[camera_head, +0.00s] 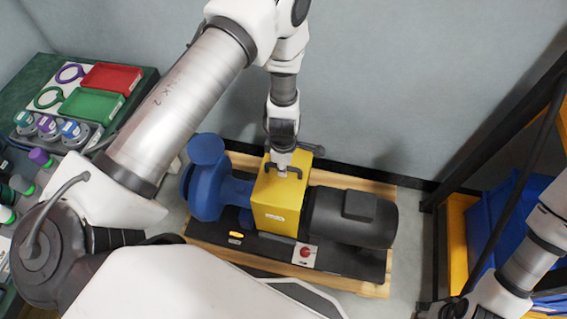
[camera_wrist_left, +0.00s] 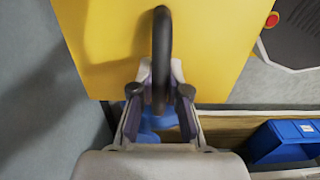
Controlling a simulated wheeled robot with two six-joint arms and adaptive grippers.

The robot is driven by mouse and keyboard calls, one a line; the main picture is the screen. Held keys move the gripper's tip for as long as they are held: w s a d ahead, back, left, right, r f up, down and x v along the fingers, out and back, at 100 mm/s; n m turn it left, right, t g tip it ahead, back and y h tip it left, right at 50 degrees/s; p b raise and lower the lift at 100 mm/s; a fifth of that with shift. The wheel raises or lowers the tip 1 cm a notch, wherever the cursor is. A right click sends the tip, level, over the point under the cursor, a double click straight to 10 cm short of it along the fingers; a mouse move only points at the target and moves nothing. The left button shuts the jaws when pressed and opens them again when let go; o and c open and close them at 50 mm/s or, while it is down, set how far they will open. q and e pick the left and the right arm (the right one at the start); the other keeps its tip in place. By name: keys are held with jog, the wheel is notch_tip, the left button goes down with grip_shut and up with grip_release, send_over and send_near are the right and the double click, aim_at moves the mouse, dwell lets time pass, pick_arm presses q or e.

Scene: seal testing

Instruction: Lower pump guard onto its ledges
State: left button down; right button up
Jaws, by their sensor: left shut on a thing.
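The yellow pump guard (camera_head: 277,208) is a box-shaped cover with a black handle on top. In the head view it stands between the blue pump (camera_head: 207,188) and the black motor (camera_head: 352,217), over the shaft region. My left gripper (camera_head: 284,169) comes down from above and is shut on the handle. In the left wrist view the handle (camera_wrist_left: 161,50) passes between the fingers (camera_wrist_left: 159,108), with the guard's yellow top (camera_wrist_left: 90,40) behind it. The ledges are hidden, and I cannot tell whether the guard touches them. My right gripper (camera_head: 440,309) is partly in view at the lower right, its jaws unclear.
The pump set sits on a black base on a wooden pallet (camera_head: 375,288) with a red button (camera_head: 306,252). A green bench (camera_head: 134,75) with red and green trays stands left. A rack with blue bins (camera_head: 485,225) stands right. The wall is close behind.

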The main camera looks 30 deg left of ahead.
dwell(0.3)
pick_arm(q)
jog(key=shift+f+b, duration=0.9)
jog(key=shift+f, duration=0.75)
jog(key=shift+w+f+b, duration=0.15)
jog(key=shift+f+b, duration=1.8)
jog(key=shift+f, duration=0.45)
dwell(0.4)
jog(key=c, duration=1.1)
grip_release()
jog(key=shift+f, duration=0.1)
notch_tip(320, 180, up, 9)
jog(key=p, duration=0.9)
jog(key=shift+p, duration=0.4)
